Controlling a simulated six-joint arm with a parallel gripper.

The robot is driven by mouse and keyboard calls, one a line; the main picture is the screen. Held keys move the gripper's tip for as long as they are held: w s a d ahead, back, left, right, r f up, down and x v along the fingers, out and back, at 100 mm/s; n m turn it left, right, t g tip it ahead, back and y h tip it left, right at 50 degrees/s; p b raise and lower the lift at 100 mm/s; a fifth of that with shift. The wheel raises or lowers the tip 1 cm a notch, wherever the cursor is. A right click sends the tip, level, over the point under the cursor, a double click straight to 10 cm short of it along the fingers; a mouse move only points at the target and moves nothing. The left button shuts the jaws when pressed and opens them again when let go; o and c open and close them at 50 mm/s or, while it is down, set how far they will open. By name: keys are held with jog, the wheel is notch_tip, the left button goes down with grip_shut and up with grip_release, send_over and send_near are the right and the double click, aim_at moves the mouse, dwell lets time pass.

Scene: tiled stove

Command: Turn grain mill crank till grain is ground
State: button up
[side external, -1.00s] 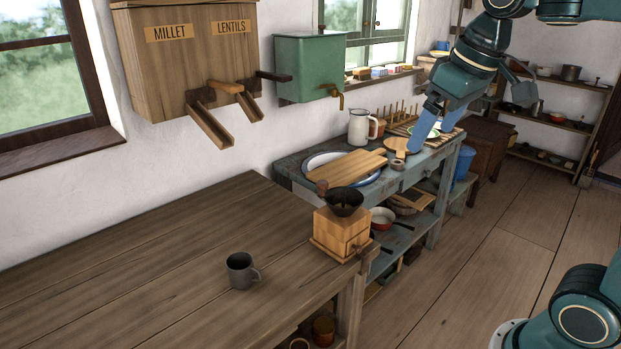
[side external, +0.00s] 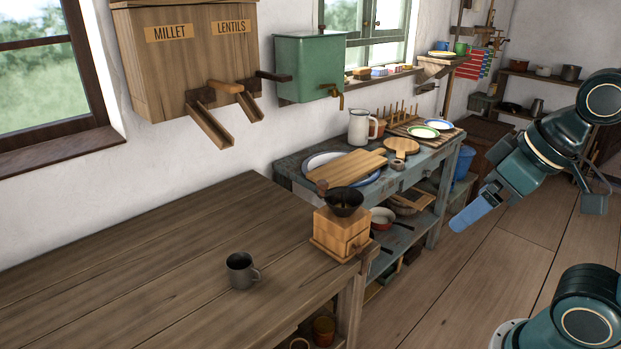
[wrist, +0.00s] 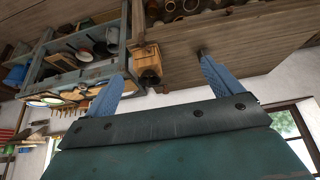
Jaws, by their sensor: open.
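The grain mill (side external: 342,228) stands on the right end of the wooden table, a light wood box with a dark bowl-shaped hopper (side external: 344,202) on top. Its crank (side external: 323,186) has a brown knob at the hopper's upper left. In the side view my gripper (side external: 468,218) is off to the mill's right, in the air over the floor, apart from everything. In the wrist view my gripper (wrist: 160,80) is open and empty, its two blue fingers spread wide. The mill (wrist: 147,62) appears upside down between and beyond them. What the hopper holds is too small to tell.
A grey mug (side external: 241,271) stands on the wooden table (side external: 150,260), left of the mill. Behind the mill, a blue-grey workbench (side external: 290,165) carries a cutting board, a pitcher and plates. A millet and lentils dispenser (side external: 188,62) hangs above. The table's left side is clear.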

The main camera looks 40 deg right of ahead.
jog(key=shift+w, duration=0.1)
jog(key=c, duration=0.7)
jog(key=shift+w+r, duration=0.15)
jog(key=shift+w, duration=0.05)
jog(key=c, duration=0.4)
jog(key=w, duration=0.1)
jog(key=w+r, duration=0.1)
jog(key=w, duration=0.1)
jog(key=shift+d+r, duration=0.1)
grip_shut()
jog(key=w+d+f+n+g, duration=0.1)
jog(key=w+d, duration=0.1)
jog(key=w, duration=0.8)
jog(key=w+d+f+n+g, duration=0.1)
jog(key=w+d, duration=0.2)
jog(key=w, duration=0.8)
jog(key=shift+d+f+y, duration=0.15)
jog(key=shift+f+y, duration=0.05)
jog(key=shift+y, duration=0.2)
